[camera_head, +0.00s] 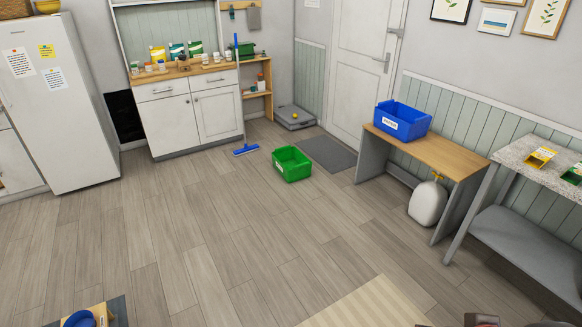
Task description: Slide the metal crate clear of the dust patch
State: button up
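I see no thing that is clearly a metal crate and no clear dust patch on the floor. A dark, black panel-like thing (125,116) stands in the gap between the fridge and the white cabinet; I cannot tell whether it is a crate. The open crates I can make out are coloured: a green crate (292,164) on the floor and a blue labelled crate (402,120) on the wooden bench. My gripper does not show; dark reddish shapes at the bottom right edge are cut off and unclear.
A blue push broom (246,150) stands near the cabinet (188,110). A grey mat (328,153) lies before the door. A low grey platform (294,117) holds a yellow ball. The middle floor is clear.

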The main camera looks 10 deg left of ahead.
aim_at(291, 164)
jog(key=i+j+u, duration=0.3)
jog(key=i, duration=0.35)
jog(key=i+j+u, duration=0.35)
jog(key=i, duration=0.3)
jog(key=i+u, duration=0.3)
jog(key=i, duration=2.6)
jog(key=i+z, duration=0.1)
jog(key=i, duration=0.55)
jog(key=i+j, duration=0.15)
jog(key=i, duration=0.5)
jog(key=i+j+z, duration=0.15)
jog(key=i, duration=0.5)
jog(key=i+j+z, duration=0.15)
jog(key=i+z, duration=0.3)
jog(key=i+j+z, duration=0.7)
jog(key=z, duration=0.15)
jog(key=i+j+z, duration=0.3)
jog(key=j+z, duration=0.15)
jog(key=j, duration=0.1)
